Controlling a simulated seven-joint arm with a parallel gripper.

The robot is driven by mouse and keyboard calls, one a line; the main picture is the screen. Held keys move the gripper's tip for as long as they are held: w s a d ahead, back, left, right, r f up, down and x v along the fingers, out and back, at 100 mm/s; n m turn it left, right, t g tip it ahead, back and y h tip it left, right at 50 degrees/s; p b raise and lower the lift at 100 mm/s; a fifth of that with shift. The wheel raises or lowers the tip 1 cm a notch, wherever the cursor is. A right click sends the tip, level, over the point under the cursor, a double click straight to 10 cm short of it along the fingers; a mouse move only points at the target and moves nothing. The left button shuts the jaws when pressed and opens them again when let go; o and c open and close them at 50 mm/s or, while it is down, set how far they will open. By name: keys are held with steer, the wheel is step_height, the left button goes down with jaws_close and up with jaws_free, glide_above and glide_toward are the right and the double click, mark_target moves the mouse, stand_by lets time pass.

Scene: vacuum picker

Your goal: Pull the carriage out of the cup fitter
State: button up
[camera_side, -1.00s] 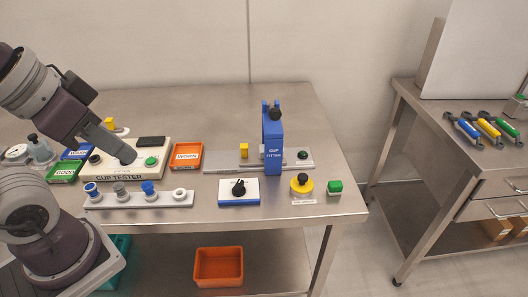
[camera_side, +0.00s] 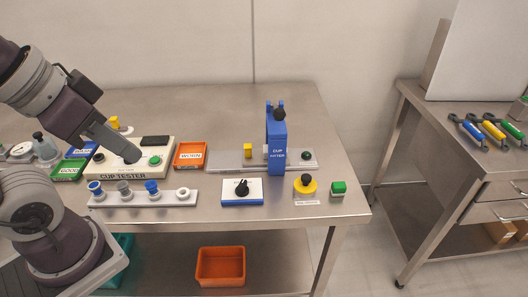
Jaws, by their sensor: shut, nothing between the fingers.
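The blue cup fitter (camera_side: 277,140) stands upright on the table with a dark knob on top. A grey rail plate (camera_side: 225,160) runs through its foot to both sides. A small yellow block (camera_side: 248,150) sits on the plate just left of the fitter. It may be the carriage's handle; the rest of the carriage is not clear behind the fitter. My gripper (camera_side: 132,156) is shut and empty, over the cup tester (camera_side: 130,172) near its green button. It is well left of the fitter and apart from the yellow block.
An orange WORN tray (camera_side: 190,155) lies between my gripper and the rail. Bare table lies behind the rail.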

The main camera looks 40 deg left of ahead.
steer(key=o, duration=0.7)
steer(key=shift+m+g, duration=0.3)
steer(key=shift+m, duration=0.2)
steer(key=w, duration=0.1)
steer(key=w+r, duration=0.1)
steer(key=w, duration=0.2)
steer(key=shift+a+r, duration=0.2)
steer(key=shift+r, duration=0.05)
steer(key=shift+m+g, duration=0.5)
steer(key=shift+m, duration=0.2)
steer(key=w, duration=0.5)
steer(key=shift+w+a+r, duration=0.3)
steer(key=shift+a, duration=0.1)
steer(key=m+g, duration=0.4)
steer(key=m, duration=0.3)
glide_above(248, 147)
step_height(248, 147, down, 19)
steer(key=shift+f, duration=0.2)
step_height(248, 147, down, 7)
steer(key=shift+f, duration=0.1)
jaws_close()
